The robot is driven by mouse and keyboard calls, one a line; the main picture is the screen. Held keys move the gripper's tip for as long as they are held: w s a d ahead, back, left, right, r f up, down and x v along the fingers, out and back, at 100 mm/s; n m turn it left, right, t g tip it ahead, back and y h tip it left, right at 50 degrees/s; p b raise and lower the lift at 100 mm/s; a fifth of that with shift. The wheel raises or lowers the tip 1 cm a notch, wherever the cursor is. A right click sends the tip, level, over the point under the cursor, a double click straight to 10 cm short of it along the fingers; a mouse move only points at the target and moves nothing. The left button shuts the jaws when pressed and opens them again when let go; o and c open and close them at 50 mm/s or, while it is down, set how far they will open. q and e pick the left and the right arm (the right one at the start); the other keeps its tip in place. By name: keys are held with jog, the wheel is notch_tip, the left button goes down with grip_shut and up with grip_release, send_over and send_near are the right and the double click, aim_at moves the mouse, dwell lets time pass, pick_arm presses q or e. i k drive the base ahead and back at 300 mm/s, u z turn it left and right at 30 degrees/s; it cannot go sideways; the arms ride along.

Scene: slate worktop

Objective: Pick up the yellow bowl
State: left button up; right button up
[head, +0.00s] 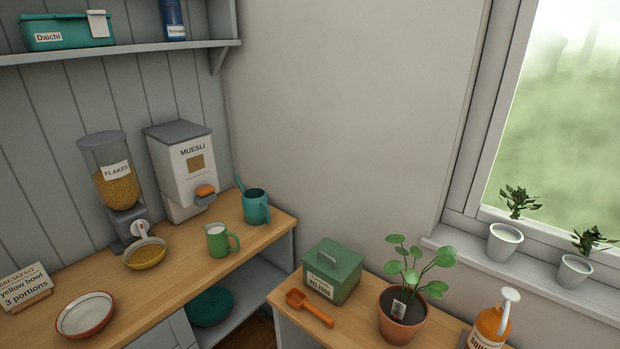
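The yellow bowl (146,262) stands upright on the wooden counter, in front of and under the spout of the flakes dispenser (117,176). A card (25,287) at the far left reads "Breakfast, yellow bowl, 3 portions". Neither of my grippers is in the head view, and nothing touches the bowl except the counter.
A white bowl with a red rim (84,318) stands in front on the counter (185,285). A green milk jug (219,241), a teal watering can (256,207) and the muesli dispenser (184,170) stand to the right. A lower table holds a green box (334,270), orange scoop (309,308) and potted plant (397,326).

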aim_at(141, 254)
jog(key=u, duration=1.8)
jog(key=i, duration=0.6)
jog(key=z, duration=1.05)
